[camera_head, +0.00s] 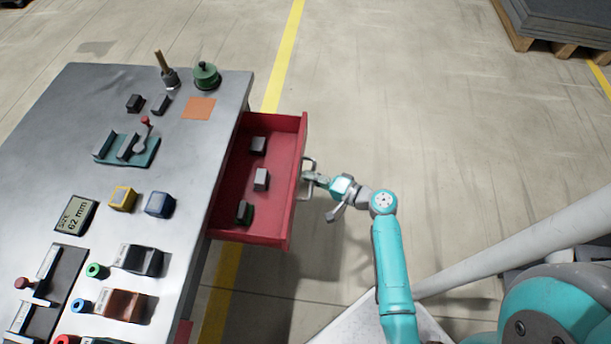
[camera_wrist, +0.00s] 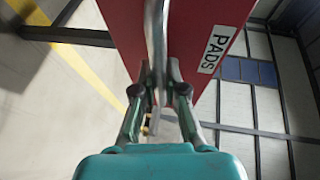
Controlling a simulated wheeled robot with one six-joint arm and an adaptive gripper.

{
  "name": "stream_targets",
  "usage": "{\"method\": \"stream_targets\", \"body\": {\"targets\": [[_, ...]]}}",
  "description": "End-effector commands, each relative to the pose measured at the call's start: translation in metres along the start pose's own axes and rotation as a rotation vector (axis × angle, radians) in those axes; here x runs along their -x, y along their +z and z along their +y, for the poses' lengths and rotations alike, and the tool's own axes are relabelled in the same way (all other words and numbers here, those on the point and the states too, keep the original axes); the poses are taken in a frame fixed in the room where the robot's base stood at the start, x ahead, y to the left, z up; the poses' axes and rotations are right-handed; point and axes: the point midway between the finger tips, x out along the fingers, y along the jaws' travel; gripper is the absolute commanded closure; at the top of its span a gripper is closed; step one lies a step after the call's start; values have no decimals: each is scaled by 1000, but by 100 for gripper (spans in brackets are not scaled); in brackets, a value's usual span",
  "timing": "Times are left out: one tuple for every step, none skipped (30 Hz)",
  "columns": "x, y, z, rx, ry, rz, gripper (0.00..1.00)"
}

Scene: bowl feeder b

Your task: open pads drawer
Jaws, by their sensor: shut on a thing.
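The red pads drawer (camera_head: 268,226) stands pulled out from the right side of the bench in the head view, with several small dark and grey blocks (camera_head: 261,179) lying inside. Its front with the white "PADS" label (camera_wrist: 218,48) shows in the wrist view. The metal bar handle (camera_head: 308,164) is on the drawer's outer face; it also shows in the wrist view (camera_wrist: 157,35). My gripper (camera_head: 318,178) is at the handle, and its fingers (camera_wrist: 160,92) are shut on the bar from both sides. The exact finger contact is partly hidden.
The grey bench top (camera_head: 75,165) holds a size display (camera_head: 76,214), yellow and blue blocks, a teal fixture (camera_head: 126,148), an orange square (camera_head: 199,108) and a green knobbed part (camera_head: 206,75). Open floor lies right of the drawer. A pallet (camera_head: 560,45) stands at the far right.

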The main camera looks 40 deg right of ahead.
Motion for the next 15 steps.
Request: {"method": "stream_targets", "body": {"targets": [[1,0,1,-1,1,0,100],[1,0,1,-1,1,0,100],[1,0,1,-1,1,0,100],[1,0,1,-1,1,0,100],[1,0,1,-1,1,0,100],[1,0,1,-1,1,0,100],[1,0,1,-1,1,0,100],[0,0,1,-1,1,0,100],[0,0,1,-1,1,0,100],[0,0,1,-1,1,0,87],[0,0,1,-1,1,0,79],[0,0,1,-1,1,0,69],[0,0,1,-1,1,0,63],[0,0,1,-1,1,0,63],[0,0,1,-1,1,0,63]]}}
